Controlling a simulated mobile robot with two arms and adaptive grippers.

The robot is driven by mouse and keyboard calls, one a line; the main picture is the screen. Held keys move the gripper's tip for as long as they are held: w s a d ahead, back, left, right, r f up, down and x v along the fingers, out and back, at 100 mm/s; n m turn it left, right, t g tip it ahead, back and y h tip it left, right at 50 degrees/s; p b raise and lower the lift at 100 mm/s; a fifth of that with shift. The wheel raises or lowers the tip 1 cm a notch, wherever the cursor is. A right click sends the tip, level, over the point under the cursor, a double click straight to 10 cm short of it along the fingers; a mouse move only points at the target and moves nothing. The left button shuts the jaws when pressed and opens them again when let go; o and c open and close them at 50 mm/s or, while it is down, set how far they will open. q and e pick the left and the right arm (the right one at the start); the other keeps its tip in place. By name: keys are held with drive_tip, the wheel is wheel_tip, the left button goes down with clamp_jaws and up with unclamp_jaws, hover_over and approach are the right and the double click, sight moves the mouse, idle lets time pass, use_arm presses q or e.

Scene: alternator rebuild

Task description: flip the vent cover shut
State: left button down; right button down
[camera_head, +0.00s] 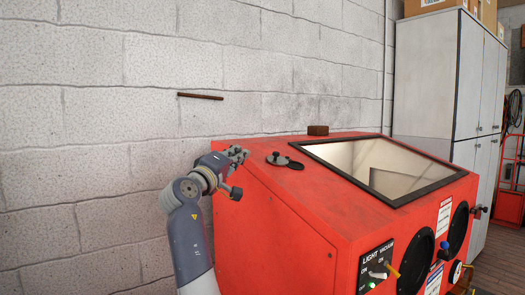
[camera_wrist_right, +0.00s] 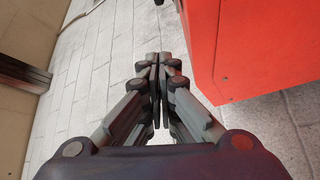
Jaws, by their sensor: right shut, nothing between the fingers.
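The vent cover (camera_head: 291,164) is a small dark round piece with a grey knob-like part beside it, on the top left of the red cabinet (camera_head: 290,225). I cannot tell clearly which part is the lid and which the opening; they appear side by side, so the cover looks open. My right gripper (camera_head: 238,154) is at the cabinet's upper left edge, left of the vent cover and apart from it. In the right wrist view its fingers (camera_wrist_right: 158,60) are shut together and empty, with the red cabinet to the right. The vent cover does not show there. My left gripper is not in view.
A brown block (camera_head: 318,130) sits at the back of the cabinet top. A black-framed sloping window (camera_head: 388,168) fills its right part. A block wall (camera_head: 90,130) stands behind, with a thin brown bar (camera_head: 200,96) on it. Grey lockers (camera_head: 455,80) stand at the right.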

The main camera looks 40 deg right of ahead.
wheel_tip(320, 180, up, 2)
drive_tip(key=r+p, duration=0.1)
drive_tip(key=p, duration=0.4)
hover_over(263, 163)
drive_tip(key=w, duration=0.4)
drive_tip(key=shift+s+f, duration=0.15)
drive_tip(key=shift+f, duration=0.1)
drive_tip(key=shift+s+a+f, duration=0.15)
drive_tip(key=shift+s+f, duration=0.15)
drive_tip(key=shift+f, duration=0.1)
drive_tip(key=shift+s+f+p, duration=0.2)
drive_tip(key=shift+s+p, duration=0.05)
drive_tip(key=shift+s, duration=0.25)
drive_tip(key=shift+s+f+p, duration=0.2)
drive_tip(key=shift+s+p, duration=0.05)
drive_tip(key=shift+s, duration=0.2)
drive_tip(key=shift+s+d+f, duration=0.2)
drive_tip(key=shift+s+f, duration=0.15)
drive_tip(key=shift+s, duration=0.2)
